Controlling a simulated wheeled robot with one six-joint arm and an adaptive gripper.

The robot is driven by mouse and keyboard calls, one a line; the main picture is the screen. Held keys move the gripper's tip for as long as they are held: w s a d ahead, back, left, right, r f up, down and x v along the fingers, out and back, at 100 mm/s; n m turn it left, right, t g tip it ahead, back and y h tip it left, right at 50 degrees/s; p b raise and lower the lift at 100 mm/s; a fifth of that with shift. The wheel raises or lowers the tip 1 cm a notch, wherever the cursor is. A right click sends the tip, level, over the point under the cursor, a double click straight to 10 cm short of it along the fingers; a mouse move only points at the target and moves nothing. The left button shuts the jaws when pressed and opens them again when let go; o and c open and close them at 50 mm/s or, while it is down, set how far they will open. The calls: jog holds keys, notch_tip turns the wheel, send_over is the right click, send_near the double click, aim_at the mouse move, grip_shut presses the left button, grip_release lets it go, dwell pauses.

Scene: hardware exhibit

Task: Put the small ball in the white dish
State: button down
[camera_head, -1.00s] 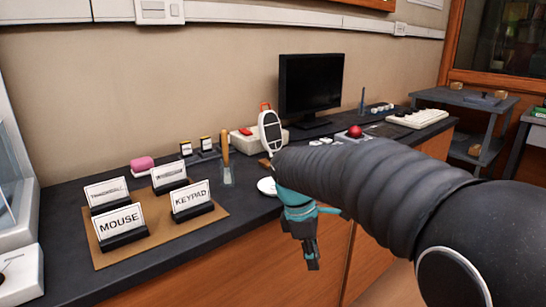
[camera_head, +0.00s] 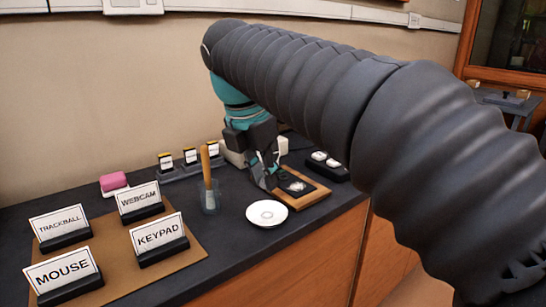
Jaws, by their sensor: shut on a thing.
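The white dish (camera_head: 267,214) is a small round saucer. It lies on the dark counter near the front edge and looks empty. My gripper (camera_head: 266,184) points down just behind the dish, at the left end of a wooden board (camera_head: 318,197). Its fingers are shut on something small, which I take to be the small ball. The ball itself is hidden by the fingers, so I cannot make out its colour.
A glass with a wooden-handled tool (camera_head: 207,185) stands left of my gripper. Label cards on stands, such as the KEYPAD card (camera_head: 159,237), fill a brown mat at the left.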

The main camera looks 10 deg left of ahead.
aim_at(269, 213)
jog(key=shift+w+a, duration=0.1)
jog(key=shift+w, duration=0.4)
jog(key=shift+f+b, duration=0.45)
jog(key=shift+f, duration=0.5)
notch_tip(269, 213, down, 3)
jog(key=b, duration=0.3)
jog(key=shift+r, duration=0.15)
jog(key=shift+f, duration=0.7)
jog(key=shift+w+f+p, duration=0.1)
jog(key=shift+f+p, duration=0.25)
jog(key=shift+p, duration=0.35)
dwell(0.5)
jog(key=c, duration=0.6)
grip_release()
